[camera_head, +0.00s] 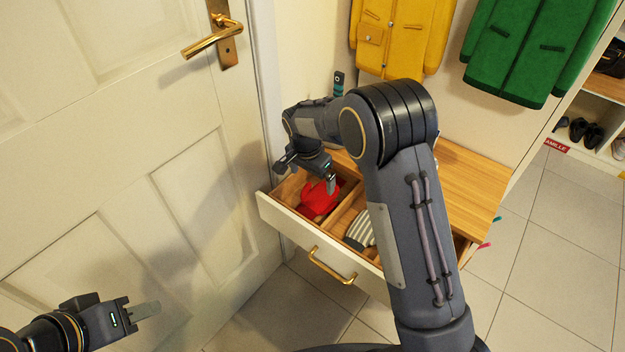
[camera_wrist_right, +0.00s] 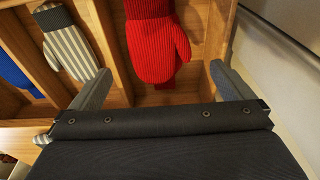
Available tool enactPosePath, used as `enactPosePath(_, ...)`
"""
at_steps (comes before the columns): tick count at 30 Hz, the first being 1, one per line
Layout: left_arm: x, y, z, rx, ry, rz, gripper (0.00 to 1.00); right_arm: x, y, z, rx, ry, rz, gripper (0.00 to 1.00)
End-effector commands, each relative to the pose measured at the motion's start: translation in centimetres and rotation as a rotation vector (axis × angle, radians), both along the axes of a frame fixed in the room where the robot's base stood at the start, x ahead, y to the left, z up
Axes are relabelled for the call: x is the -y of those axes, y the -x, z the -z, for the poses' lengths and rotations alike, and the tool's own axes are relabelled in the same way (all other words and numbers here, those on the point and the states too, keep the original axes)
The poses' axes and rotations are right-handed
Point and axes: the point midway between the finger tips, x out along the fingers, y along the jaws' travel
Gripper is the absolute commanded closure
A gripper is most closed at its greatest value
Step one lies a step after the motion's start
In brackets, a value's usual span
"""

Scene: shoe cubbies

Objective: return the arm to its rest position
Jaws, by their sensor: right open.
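My right arm reaches across the head view to the drawer. Its gripper (camera_head: 308,177) is open and empty over the drawer's left compartment, above a red knitted mitten (camera_head: 318,198). In the right wrist view the open fingers (camera_wrist_right: 161,86) sit apart on either side of the lower end of the red mitten (camera_wrist_right: 157,45), with nothing between them that I can see being held. My left gripper (camera_head: 144,310) is at the lower left, in front of the door, away from the drawer; its fingers overlap from this angle.
The open drawer (camera_head: 300,232) under a wooden bench top (camera_head: 470,195) also holds a striped mitten (camera_head: 360,230); a blue mitten (camera_wrist_right: 18,75) shows in the wrist view. A white door (camera_head: 120,130) stands left. Yellow (camera_head: 400,35) and green (camera_head: 535,50) coats hang behind.

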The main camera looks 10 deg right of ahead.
Motion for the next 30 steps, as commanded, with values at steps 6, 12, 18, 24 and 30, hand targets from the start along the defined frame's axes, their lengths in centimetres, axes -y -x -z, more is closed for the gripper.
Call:
enactPosePath(6, 0.0, 0.0, 0.0, 0.000, 0.000, 0.000, 0.64, 0.0, 0.0, 0.0, -0.001, 0.001, 0.000, 0.00)
enactPosePath(12, 0.0, 0.0, 0.0, 0.000, 0.000, 0.000, 0.64, 0.0, 0.0, 0.0, -0.001, 0.001, 0.000, 0.00)
enactPosePath(18, 0.0, 0.0, 0.0, 0.000, 0.000, 0.000, 0.64, 0.9, 0.8, -1.4, 0.000, -0.032, -0.008, 0.00)
enactPosePath(24, 0.0, 0.0, 0.0, 0.000, 0.000, 0.000, 0.64, 4.4, 5.9, -7.4, 0.029, -0.180, -0.100, 0.00)
enactPosePath(30, 0.0, 0.0, 0.0, 0.000, 0.000, 0.000, 0.64, 6.9, 13.8, -13.1, 0.128, -0.307, -0.269, 0.00)
